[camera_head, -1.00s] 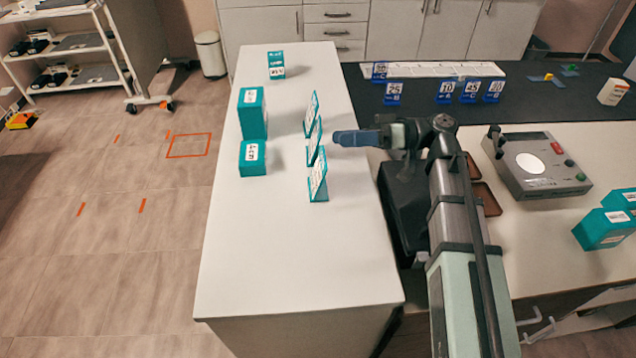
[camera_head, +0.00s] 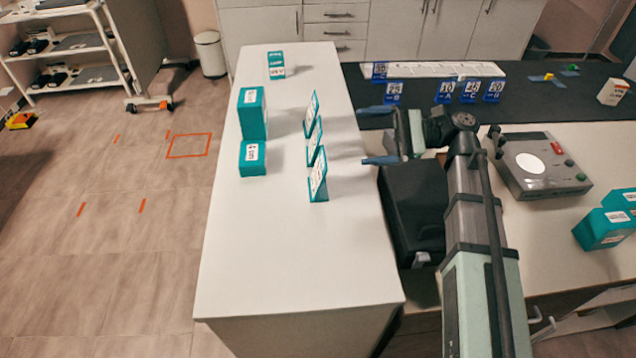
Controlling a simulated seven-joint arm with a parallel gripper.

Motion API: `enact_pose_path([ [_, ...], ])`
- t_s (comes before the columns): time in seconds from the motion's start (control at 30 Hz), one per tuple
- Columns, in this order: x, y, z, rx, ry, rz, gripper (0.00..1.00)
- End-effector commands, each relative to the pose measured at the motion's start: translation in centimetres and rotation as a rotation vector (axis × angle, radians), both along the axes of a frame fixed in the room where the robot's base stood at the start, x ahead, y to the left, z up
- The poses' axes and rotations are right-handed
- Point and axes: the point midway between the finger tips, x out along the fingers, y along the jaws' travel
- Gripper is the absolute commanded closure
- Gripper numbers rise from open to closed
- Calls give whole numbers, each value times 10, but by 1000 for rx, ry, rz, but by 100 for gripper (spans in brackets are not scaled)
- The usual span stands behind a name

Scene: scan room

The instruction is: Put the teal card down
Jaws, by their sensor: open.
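Three teal cards with white labelled faces stand in a row on the white counter (camera_head: 290,250): a far card (camera_head: 311,112), a middle card (camera_head: 315,142) and a near card (camera_head: 318,178). My gripper (camera_head: 379,135) is open and empty, its two blue fingers spread apart to the right of the row. It is apart from all three cards, roughly level with the middle one. The middle card stands upright, its lower part partly hidden by the near card.
Teal boxes stand left of the cards: a tall box (camera_head: 252,114), a short box (camera_head: 252,158) and a far box (camera_head: 276,66). Blue number cards (camera_head: 445,92) stand on a dark mat. A grey device (camera_head: 540,165) lies at the right. The counter's near part is clear.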

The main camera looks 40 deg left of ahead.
Motion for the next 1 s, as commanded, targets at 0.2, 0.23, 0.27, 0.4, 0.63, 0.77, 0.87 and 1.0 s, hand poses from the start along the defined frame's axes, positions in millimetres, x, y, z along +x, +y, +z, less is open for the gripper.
enact_pose_path([
  [0.2, 6, -6, 0, -210, 204, -2, 0],
  [0.23, 7, -6, 0, -231, 224, -1, 0],
  [0.27, 7, -7, 0, -252, 244, -1, 0],
  [0.4, 9, -9, 0, -335, 324, -1, 0],
  [0.63, 12, -12, 0, -449, 434, 0, 0],
  [0.77, 12, -12, -15, -457, 442, 0, 0],
  [0.87, 12, -12, -27, -456, 442, 0, 0],
  [1.0, 12, -12, -42, -455, 440, 0, 0],
])
